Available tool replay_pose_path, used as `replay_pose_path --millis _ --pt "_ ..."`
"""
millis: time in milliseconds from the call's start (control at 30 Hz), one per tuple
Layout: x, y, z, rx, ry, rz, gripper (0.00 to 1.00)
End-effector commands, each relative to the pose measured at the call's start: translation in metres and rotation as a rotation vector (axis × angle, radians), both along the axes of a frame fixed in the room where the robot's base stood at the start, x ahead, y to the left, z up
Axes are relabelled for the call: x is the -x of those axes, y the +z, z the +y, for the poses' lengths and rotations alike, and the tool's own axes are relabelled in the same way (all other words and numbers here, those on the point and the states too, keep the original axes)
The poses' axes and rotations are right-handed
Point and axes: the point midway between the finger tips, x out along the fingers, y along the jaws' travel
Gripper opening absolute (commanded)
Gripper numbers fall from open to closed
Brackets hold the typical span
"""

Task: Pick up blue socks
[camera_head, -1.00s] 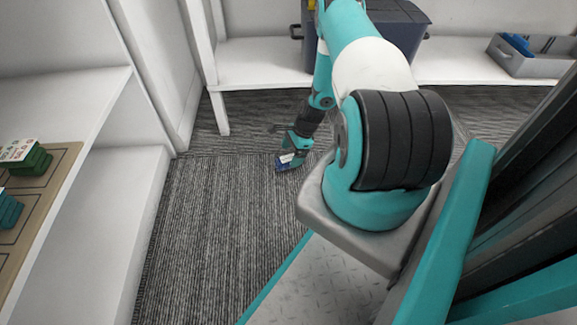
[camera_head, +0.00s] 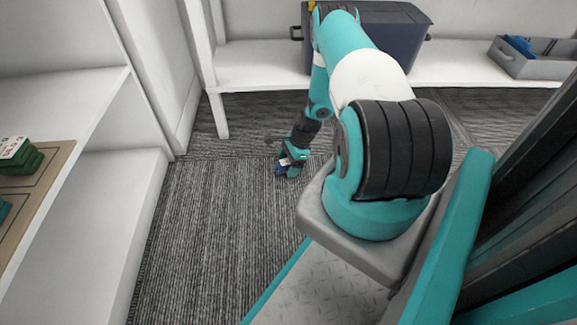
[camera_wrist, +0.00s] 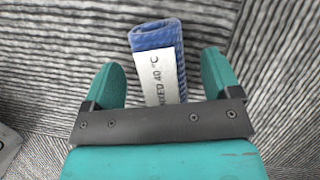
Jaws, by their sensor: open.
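The blue socks (camera_wrist: 153,36) show in the wrist view as a blue ribbed bundle with a white label printed with "40 °C". They lie on the grey carpet. My gripper (camera_wrist: 161,78) is open, with one teal finger on each side of the bundle. The near end of the bundle is hidden behind the gripper's dark bar. In the head view the socks (camera_head: 281,167) are a small blue patch at the tip of my gripper (camera_head: 289,166), mostly covered by it. I cannot tell whether the fingers touch them.
A white shelf (camera_head: 262,60) stands behind, bearing a dark bin (camera_head: 385,30) and a grey tray (camera_head: 540,64) with a blue thing inside. White shelving (camera_head: 90,190) on the left holds a brown board (camera_head: 40,185) and green blocks (camera_head: 22,162). The carpet (camera_head: 215,235) between is clear.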

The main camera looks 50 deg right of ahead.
Motion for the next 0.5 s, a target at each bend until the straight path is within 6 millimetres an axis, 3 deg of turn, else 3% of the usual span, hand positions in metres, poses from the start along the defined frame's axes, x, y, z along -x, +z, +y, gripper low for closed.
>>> replay_pose_path --millis 200,433,500 --pt "0.0001 -0.0001 0.0001 0.000 0.000 0.000 0.83" --pt "0.0001 -0.0001 0.0001 0.000 0.000 0.000 0.30" --pt "0.0000 0.0000 0.0001 0.000 0.000 0.000 0.29"
